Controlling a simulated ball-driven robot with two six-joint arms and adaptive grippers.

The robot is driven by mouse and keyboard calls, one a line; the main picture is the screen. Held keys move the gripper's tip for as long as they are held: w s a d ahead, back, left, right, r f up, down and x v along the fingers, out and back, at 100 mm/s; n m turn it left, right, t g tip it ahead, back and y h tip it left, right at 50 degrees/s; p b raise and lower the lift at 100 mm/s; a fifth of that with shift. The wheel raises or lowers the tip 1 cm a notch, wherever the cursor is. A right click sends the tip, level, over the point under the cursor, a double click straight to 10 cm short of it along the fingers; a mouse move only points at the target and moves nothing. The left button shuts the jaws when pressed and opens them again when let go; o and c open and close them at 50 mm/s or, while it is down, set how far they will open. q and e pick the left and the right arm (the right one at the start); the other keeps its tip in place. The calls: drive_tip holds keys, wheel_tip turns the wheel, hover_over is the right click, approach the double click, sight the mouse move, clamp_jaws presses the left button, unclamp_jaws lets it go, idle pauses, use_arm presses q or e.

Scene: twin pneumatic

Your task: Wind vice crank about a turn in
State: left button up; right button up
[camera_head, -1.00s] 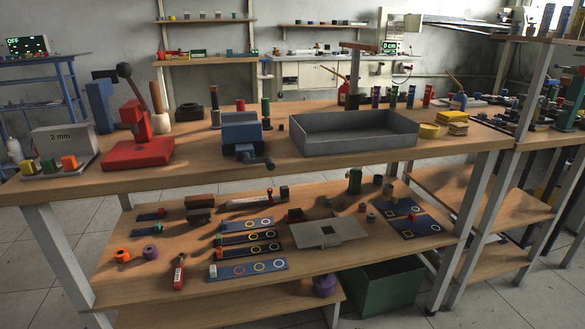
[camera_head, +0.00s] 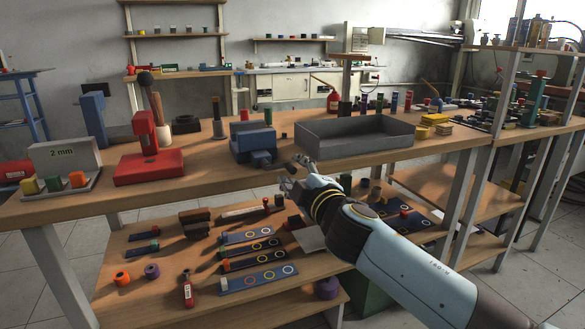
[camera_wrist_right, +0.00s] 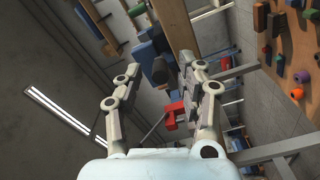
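The blue vice (camera_head: 252,138) stands on the bench top near its front edge. Its dark crank (camera_head: 262,160) is at the vice's front, by the bench edge. My right gripper (camera_head: 294,172) is just to the right of the crank, in front of the bench edge, its fingers pointing left toward it. In the wrist view the fingers (camera_wrist_right: 160,72) are spread and nothing is held between them. The blue vice (camera_wrist_right: 146,52) shows beyond the fingertips there, and the crank appears dark near it. No contact with the crank is visible. My left gripper is out of view.
A grey tray (camera_head: 355,146) stands right of the vice, close behind my right gripper. A red press (camera_head: 150,165) stands to the left. A lower shelf (camera_head: 150,278) holds marked strips and small parts. The air in front of the bench left of my arm is clear.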

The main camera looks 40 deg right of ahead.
drive_tip(key=shift+x, duration=1)
drive_tip(key=shift+c, duration=0.5)
clamp_jaws()
